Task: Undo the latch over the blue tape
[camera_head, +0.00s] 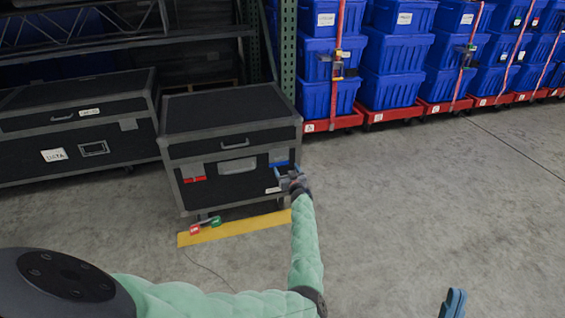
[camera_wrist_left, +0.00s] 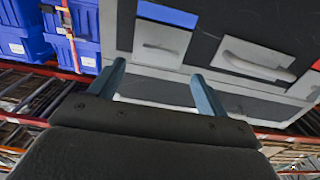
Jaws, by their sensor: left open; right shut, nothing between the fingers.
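The black case (camera_head: 235,140) with grey edges has a strip of blue tape (camera_head: 279,164) on the right of its front. The grey latch plate (camera_head: 278,155) is just above this tape. My left gripper (camera_head: 289,177) is open and empty in front of the case, below the tape in the head view. In the left wrist view the case is upside down, with blue tape (camera_wrist_left: 167,13) at the top and the latch (camera_wrist_left: 160,42) between and beyond my two fingertips (camera_wrist_left: 161,76). Contact cannot be told. My right gripper (camera_head: 453,303) is shut and empty over the floor.
A second latch with red tape (camera_head: 194,180) is on the case's left. A yellow floor strip (camera_head: 235,229) with red and green tags lies in front. Stacked blue totes (camera_head: 395,52) stand behind right. The floor to the right is clear.

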